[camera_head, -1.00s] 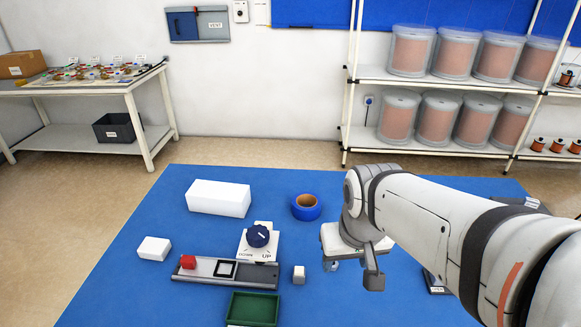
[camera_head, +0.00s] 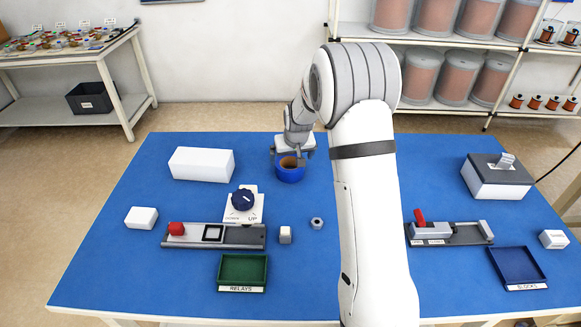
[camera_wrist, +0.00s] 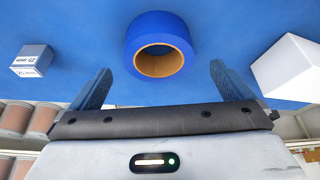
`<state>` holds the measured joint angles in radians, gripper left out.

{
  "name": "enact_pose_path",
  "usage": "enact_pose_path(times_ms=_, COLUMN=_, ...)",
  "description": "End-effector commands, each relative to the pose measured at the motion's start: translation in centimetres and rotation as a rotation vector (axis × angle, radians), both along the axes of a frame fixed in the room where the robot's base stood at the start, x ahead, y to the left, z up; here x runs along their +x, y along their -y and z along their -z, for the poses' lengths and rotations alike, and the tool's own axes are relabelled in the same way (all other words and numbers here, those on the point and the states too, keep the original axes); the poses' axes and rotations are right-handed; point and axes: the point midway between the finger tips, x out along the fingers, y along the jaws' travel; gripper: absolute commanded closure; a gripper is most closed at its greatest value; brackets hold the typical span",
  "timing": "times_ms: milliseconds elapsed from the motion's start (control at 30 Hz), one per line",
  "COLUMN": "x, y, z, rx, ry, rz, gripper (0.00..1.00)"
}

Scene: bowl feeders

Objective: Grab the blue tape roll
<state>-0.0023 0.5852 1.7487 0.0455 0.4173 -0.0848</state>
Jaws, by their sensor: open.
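The blue tape roll (camera_head: 290,169) lies flat on the blue table mat, with a tan core. It also shows in the wrist view (camera_wrist: 160,48), ahead of the fingers and centred between them. My gripper (camera_wrist: 152,85) is open and empty, its two fingers spread on either side of the roll's lower edge in the picture. In the head view my gripper (camera_head: 292,155) is at the roll's far side, just above or beside it, and partly overlaps it. I cannot tell whether it touches the roll.
A white block (camera_head: 202,163) lies left of the roll. A dial unit (camera_head: 243,203), a rail with a red knob (camera_head: 176,229), a hex nut (camera_head: 317,223) and a green tray (camera_head: 243,270) are nearer. My arm hides the middle right of the blue table (camera_head: 120,255).

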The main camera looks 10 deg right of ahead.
Motion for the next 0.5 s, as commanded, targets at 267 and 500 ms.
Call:
enact_pose_path(times_ms=267, x=1.3, y=0.0, z=2.6, rx=0.000, ry=0.000, rz=0.000, gripper=0.00)
enact_pose_path(times_ms=500, x=2.8, y=0.2, z=4.8, rx=-0.001, ry=-0.001, rz=0.000, gripper=0.00)
